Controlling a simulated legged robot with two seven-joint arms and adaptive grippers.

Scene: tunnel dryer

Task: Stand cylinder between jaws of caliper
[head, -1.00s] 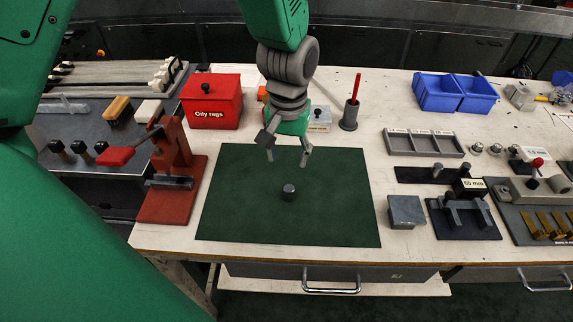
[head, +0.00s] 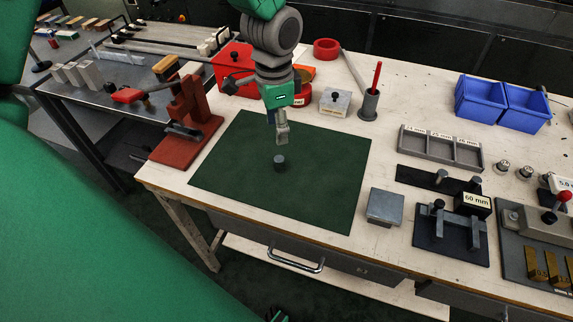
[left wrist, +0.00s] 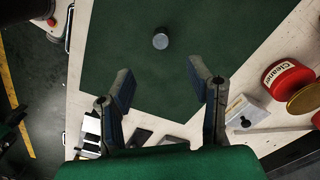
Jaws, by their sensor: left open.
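A small dark grey cylinder (head: 280,164) stands upright on the green mat (head: 325,180). My left gripper (head: 281,136) is above and just behind it in the head view, pointing down, open and empty. In the left wrist view the cylinder (left wrist: 160,41) shows beyond the two spread fingers (left wrist: 163,85), apart from both. A dark plate with two grey upright jaws (head: 456,228), which looks like the caliper, lies right of the mat beside a block marked 60 mm (head: 472,204). No object shows between these jaws.
A grey square block (head: 385,206) sits between mat and caliper. A red stand (head: 188,130) is left of the mat. A grey tray (head: 440,149), blue bins (head: 502,102) and a pen holder (head: 369,104) stand behind. The mat around the cylinder is clear.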

